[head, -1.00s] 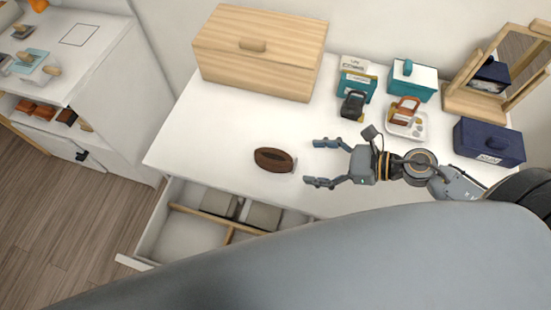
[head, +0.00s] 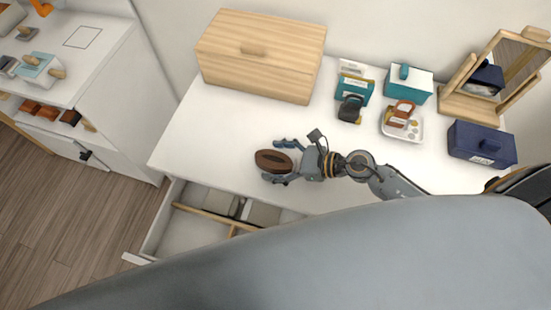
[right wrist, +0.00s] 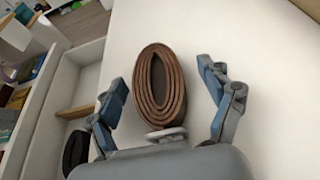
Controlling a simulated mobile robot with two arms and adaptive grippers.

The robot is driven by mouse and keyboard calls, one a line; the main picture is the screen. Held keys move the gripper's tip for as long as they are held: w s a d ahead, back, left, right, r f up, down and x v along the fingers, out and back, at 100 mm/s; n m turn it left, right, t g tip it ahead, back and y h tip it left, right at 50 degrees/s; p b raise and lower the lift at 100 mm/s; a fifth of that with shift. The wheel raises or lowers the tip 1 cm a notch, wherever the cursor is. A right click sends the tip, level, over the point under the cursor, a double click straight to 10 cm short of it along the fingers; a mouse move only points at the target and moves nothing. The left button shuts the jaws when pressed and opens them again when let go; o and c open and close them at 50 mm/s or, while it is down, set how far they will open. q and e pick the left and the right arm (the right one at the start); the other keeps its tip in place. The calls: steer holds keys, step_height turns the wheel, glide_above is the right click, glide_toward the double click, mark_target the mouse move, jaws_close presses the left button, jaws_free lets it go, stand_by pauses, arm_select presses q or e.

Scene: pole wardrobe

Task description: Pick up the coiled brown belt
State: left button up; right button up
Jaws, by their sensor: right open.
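The coiled brown belt (head: 272,162) lies on the white tabletop near its front edge. In the right wrist view the coil (right wrist: 160,88) is an oval of several layers, with a pale piece at its near end. My right gripper (head: 276,160) is open, its fingers on either side of the belt. In the right wrist view my right gripper (right wrist: 163,88) shows gaps between both fingers and the coil; the left finger is closer to it. My left gripper is not in view.
An open drawer (head: 179,232) with wooden dividers is below the table's front edge. A wooden box (head: 255,75) stands at the back. Teal boxes, a tray (head: 385,125), a navy box (head: 481,146) and a mirror stand at the right. The tabletop's left part is clear.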

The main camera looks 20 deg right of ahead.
steer(key=shift+c, duration=0.2)
steer(key=c, duration=1.3)
steer(key=shift+c, duration=0.2)
steer(key=shift+r, duration=0.1)
